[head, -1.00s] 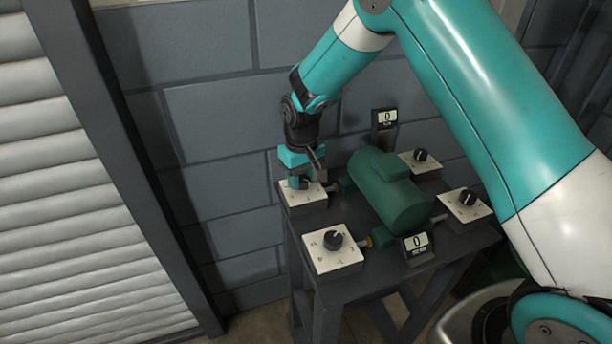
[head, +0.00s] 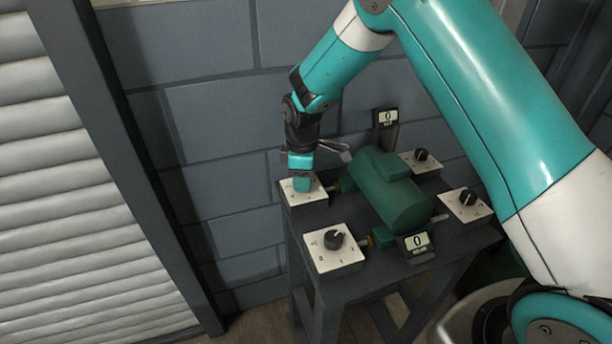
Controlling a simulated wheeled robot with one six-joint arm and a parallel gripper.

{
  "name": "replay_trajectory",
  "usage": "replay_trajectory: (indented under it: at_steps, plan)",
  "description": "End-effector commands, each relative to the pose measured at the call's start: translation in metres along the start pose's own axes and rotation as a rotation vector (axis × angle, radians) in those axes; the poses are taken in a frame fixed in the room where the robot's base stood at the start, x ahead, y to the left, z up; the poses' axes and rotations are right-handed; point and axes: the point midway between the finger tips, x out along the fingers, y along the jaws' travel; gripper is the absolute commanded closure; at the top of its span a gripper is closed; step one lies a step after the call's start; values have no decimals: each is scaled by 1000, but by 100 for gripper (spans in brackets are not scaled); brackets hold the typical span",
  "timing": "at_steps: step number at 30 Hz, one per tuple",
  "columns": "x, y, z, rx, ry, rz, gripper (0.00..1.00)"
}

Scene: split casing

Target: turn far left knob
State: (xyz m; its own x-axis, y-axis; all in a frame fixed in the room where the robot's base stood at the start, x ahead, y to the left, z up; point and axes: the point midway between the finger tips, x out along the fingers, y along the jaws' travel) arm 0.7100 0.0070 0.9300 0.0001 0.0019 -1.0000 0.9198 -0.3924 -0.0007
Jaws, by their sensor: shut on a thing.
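The far left knob sits on a white dial plate (head: 316,194) at the far left corner of the dark table. The knob itself is hidden behind my gripper (head: 302,186). My gripper points down over this plate and is shut on the knob. A green casing (head: 388,188) lies in the middle of the table, just right of that plate.
Other black knobs on white plates stand at the near left (head: 334,239), far right (head: 422,155) and near right (head: 467,198). Two small displays, at the back (head: 387,118) and front (head: 416,243), both read 0. A brick wall (head: 215,120) is close behind the table (head: 345,285).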

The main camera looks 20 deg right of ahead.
Motion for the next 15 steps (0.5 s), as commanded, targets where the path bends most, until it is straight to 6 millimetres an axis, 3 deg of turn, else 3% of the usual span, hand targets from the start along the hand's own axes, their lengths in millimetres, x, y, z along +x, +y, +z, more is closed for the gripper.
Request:
replay_trajectory:
  at_steps: [15]
  plan:
    - [2,-1,4,-372,-9,-10,84]
